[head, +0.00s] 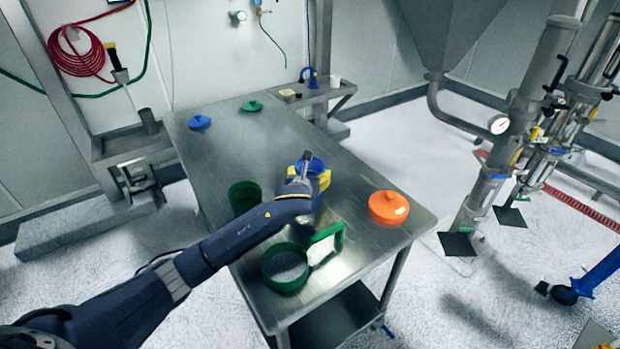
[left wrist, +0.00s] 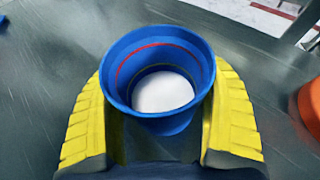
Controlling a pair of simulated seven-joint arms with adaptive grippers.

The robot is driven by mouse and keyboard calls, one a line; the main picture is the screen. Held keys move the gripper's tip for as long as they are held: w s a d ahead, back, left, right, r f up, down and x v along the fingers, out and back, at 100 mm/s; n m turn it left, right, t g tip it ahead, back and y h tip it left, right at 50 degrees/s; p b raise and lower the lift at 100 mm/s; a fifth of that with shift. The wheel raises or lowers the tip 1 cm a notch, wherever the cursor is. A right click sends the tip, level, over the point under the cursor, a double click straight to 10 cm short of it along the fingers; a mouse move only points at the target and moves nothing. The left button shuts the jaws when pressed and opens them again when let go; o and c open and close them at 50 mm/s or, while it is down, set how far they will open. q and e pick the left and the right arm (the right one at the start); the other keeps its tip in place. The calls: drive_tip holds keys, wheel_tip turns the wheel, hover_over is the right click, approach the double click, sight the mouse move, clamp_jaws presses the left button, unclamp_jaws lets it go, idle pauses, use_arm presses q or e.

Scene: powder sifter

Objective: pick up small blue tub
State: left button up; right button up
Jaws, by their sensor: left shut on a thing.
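The small blue tub (left wrist: 158,118) sits between the yellow fingers of my left gripper (left wrist: 160,125) in the left wrist view. The fingers close on it from both sides. Its open top faces the camera, and a white patch shows at its bottom inside. In the head view the tub (head: 309,164) is at the middle of the steel table, with my left gripper (head: 318,178) around it and partly hiding it. I cannot tell whether the tub touches the table. My right gripper is not in view.
A blue lid (head: 200,122) and a green lid (head: 252,106) lie at the back.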

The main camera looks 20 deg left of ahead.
use_arm(q)
drive_tip(key=shift+r, duration=0.15)
wheel_tip(320, 180, up, 20)
idle(0.6)
drive_tip(key=shift+r, duration=2.4)
idle(1.1)
